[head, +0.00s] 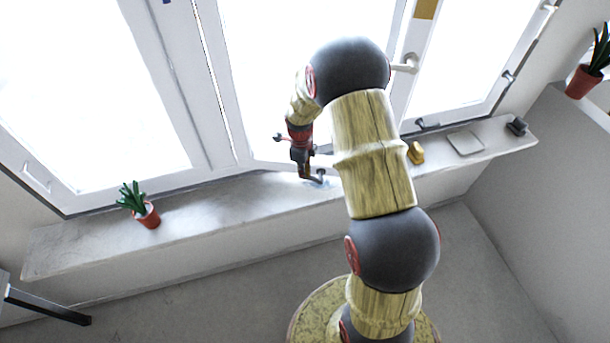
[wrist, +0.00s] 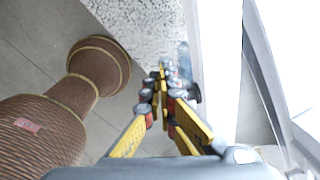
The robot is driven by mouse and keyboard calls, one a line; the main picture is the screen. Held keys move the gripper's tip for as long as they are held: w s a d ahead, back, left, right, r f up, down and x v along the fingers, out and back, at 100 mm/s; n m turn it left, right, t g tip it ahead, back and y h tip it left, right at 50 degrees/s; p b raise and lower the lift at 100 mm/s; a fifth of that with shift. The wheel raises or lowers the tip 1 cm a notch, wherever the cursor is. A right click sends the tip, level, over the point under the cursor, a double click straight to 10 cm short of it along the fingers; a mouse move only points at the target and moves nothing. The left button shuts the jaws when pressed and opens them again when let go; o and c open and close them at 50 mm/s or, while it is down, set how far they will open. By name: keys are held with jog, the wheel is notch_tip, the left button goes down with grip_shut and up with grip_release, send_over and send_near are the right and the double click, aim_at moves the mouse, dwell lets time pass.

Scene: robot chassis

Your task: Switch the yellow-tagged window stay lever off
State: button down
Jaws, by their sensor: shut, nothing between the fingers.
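My gripper (head: 306,174) is low over the window sill in the head view, near the bottom of the middle window sash. Its fingers (wrist: 163,75) are together and empty in the wrist view, pointing at the sill edge. A small metal fitting (head: 319,177) beside a blue patch sits at the fingertips; whether they touch it I cannot tell. The blue patch (wrist: 183,52) also shows beyond the fingers in the wrist view. A yellow tag (head: 425,9) is on the window frame at the top right. I cannot tell which lever it belongs to; the arm hides part of the frame.
A white window handle (head: 406,63) is right of my arm. On the sill (head: 230,205) are a potted plant (head: 148,215), a yellow object (head: 415,153), a pale flat square (head: 465,143) and a dark object (head: 517,126). The sill's left stretch is mostly clear.

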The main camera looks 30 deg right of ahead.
jog(key=f+b, duration=0.1)
jog(key=g+h+b, duration=0.1)
jog(key=b, duration=0.1)
jog(key=shift+w+a+f, duration=0.35)
jog(key=shift+a+f, duration=0.05)
jog(key=shift+w+a, duration=0.1)
jog(key=shift+a, duration=0.05)
dwell(0.3)
